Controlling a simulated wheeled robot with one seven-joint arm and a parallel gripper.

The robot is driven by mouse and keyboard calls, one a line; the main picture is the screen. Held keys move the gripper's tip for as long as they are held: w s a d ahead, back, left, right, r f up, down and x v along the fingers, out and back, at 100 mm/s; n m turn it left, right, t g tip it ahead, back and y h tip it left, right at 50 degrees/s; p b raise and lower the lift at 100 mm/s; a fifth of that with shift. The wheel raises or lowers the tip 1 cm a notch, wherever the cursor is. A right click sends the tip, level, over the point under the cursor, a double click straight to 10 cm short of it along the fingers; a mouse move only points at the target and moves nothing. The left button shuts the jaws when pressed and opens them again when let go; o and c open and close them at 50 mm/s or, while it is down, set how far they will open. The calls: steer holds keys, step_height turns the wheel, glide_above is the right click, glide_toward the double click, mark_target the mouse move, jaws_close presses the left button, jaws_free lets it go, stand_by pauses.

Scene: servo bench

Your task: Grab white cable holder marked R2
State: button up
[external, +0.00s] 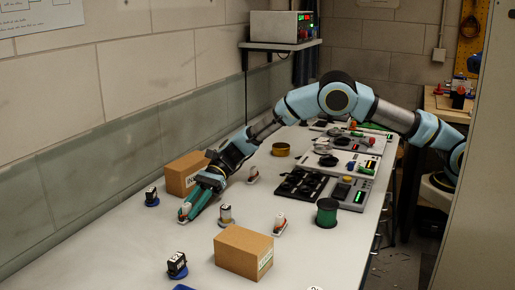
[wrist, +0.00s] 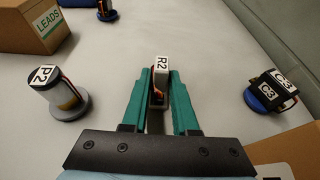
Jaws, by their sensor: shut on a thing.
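The white cable holder marked R2 (wrist: 161,66) stands between the green fingers of my gripper (wrist: 160,82) in the wrist view, its label facing up. The fingers are shut on it, and a dark and reddish cable runs down its front. In the external view my gripper (external: 188,214) reaches down to the bench top, and the white holder (external: 186,209) shows small at the fingertips. Its lower part is partly hidden by the fingers there.
A holder marked P2 (wrist: 57,90) stands left of my gripper, and a black one marked C3 (wrist: 270,90) on a blue base stands right. A LEADS box (wrist: 40,25) is at upper left. Another cardboard box (external: 243,252) sits near the front.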

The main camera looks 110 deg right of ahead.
jaws_close()
steer(key=shift+r, duration=0.1)
